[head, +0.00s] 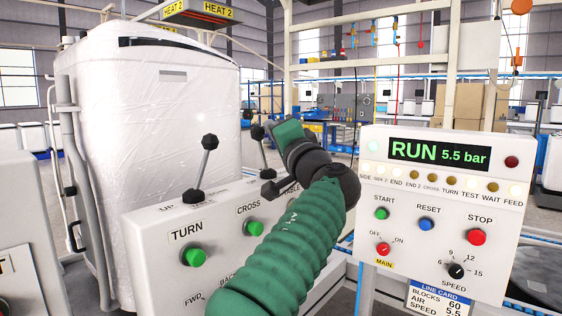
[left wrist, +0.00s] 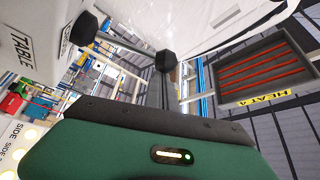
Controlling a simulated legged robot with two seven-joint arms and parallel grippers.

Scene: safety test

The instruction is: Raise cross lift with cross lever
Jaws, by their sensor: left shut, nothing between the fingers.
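The white control panel (head: 150,245) carries TURN and CROSS labels and green buttons. The lever by CROSS, the cross lever (head: 257,132), has a black knob on a thin metal rod and stands tilted. The turn lever (head: 209,143) stands left of it. My left gripper (head: 288,134) is shut and empty, just right of the cross lever knob. Whether they touch is unclear. My arm hides the panel's right part. The cross lift cannot be made out. My right gripper is out of view.
A large wrapped white block (head: 150,130) stands behind the panel. A RUN display panel (head: 440,210) with buttons and knobs stands close on the right. A HEAT 2 heater (head: 195,12) hangs above; a HEAT 4 heater (left wrist: 262,70) shows in the left wrist view.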

